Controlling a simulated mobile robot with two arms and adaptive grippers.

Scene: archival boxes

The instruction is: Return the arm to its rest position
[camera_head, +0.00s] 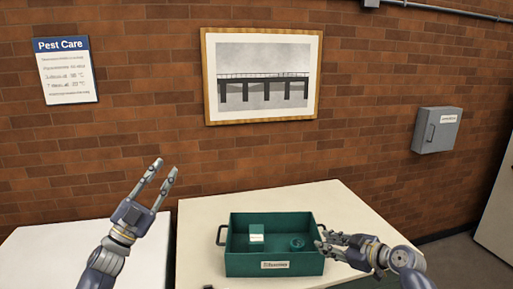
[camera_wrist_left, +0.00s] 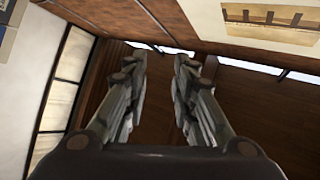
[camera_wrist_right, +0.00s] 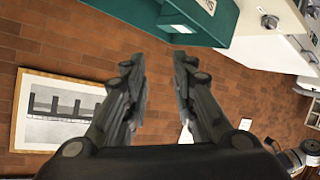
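My left gripper (camera_head: 162,180) is raised in front of the brick wall, above the pale table, with its two fingers apart and nothing between them. Its fingers also show apart in the left wrist view (camera_wrist_left: 160,75). My right gripper (camera_head: 322,243) is at the right side of the green box (camera_head: 275,265), near its right handle. I cannot tell in the head view whether it touches the box. In the right wrist view its fingers (camera_wrist_right: 160,75) are apart and empty, with the green box (camera_wrist_right: 220,20) beyond them at the top.
The green box stands on a cream table (camera_head: 335,203) and holds a white-topped green block (camera_head: 256,234) and a small round green item (camera_head: 297,243). A white surface (camera_head: 50,255) is at the left. A framed picture (camera_head: 262,77), a sign (camera_head: 66,71) and a grey wall box (camera_head: 437,130) hang behind.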

